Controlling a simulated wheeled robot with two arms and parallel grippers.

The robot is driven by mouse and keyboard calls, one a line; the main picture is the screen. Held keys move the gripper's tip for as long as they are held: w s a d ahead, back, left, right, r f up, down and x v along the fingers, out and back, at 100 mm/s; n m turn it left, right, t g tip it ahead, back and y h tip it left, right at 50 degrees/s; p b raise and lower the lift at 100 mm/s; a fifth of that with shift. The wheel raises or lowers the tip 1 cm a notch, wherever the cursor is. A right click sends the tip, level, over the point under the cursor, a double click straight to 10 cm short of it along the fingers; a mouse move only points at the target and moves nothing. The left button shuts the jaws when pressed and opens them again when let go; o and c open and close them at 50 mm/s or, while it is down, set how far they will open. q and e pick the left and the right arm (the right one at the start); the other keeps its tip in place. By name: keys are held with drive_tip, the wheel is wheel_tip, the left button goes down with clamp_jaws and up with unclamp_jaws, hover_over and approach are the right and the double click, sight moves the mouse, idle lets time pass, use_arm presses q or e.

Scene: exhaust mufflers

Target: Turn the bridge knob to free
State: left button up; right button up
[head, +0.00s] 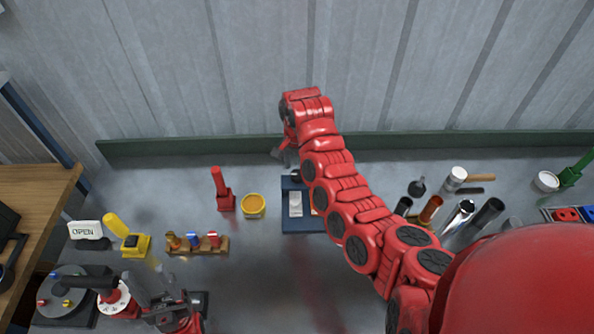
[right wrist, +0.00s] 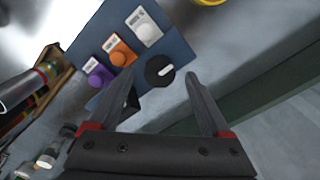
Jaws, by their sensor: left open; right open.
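A blue panel (head: 301,222) lies on the grey bench under my right arm. In the right wrist view the panel (right wrist: 186,52) carries a round black knob (right wrist: 160,70) with a white pointer mark. My left gripper (head: 172,305) is open and empty at lower left.
A yellow-orange round tub (head: 253,206) and a red upright tool (head: 223,190) stand left of the panel. A wooden rack (head: 197,244) is nearer my left gripper. Metal tubes (head: 460,214) stand to the right. A green rail (head: 200,145) runs along the back wall.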

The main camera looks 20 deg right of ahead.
drive_tip(key=shift+f, duration=0.55)
clamp_jaws()
